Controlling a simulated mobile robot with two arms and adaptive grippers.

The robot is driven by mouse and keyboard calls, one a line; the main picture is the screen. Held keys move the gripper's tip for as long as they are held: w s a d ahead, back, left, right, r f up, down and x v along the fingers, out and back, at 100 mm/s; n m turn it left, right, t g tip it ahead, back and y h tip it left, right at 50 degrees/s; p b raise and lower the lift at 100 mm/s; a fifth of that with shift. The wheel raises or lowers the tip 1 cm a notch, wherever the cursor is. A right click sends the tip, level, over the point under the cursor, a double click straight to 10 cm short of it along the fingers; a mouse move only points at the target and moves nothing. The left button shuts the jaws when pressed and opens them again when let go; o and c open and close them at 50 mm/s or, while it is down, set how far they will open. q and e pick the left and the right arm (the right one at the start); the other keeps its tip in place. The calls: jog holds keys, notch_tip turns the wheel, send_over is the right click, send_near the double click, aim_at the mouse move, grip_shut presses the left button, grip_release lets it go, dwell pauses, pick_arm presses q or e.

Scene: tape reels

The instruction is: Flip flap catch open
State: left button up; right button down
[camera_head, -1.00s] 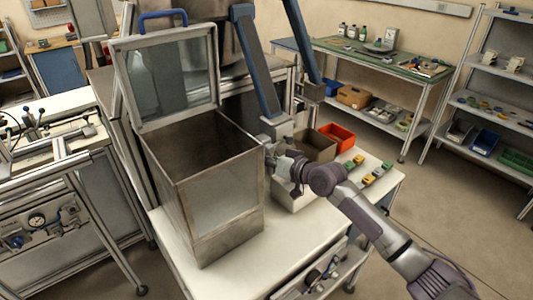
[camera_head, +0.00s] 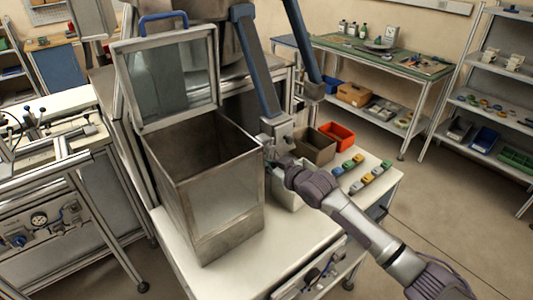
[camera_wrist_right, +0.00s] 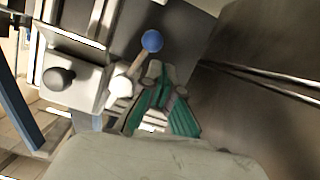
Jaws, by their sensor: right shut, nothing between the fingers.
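A lever with a blue ball end (camera_wrist_right: 152,41) shows in the right wrist view, just beyond the fingertips of my right gripper (camera_wrist_right: 158,84). Its tan arm slants down to a white knob (camera_wrist_right: 121,87). I cannot tell whether the fingers touch the lever. The teal-padded fingers are shut and empty. In the head view my right gripper (camera_head: 272,163) is beside the right wall of the open metal bin (camera_head: 222,190); its tips are small and partly hidden there. A framed clear flap (camera_head: 170,75) stands raised behind the bin opening. My left gripper is out of view.
A grey plate with a dark round knob (camera_wrist_right: 60,78) is left of the lever. A brown box (camera_head: 315,146), an orange bin (camera_head: 338,135) and several coloured blocks (camera_head: 365,178) are on the white table (camera_head: 230,268). The table's front area is clear.

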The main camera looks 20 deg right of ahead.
jog(key=shift+w+d+f+n+h, duration=0.15)
jog(key=shift+d+f+n+h, duration=0.3)
jog(key=shift+n, duration=0.45)
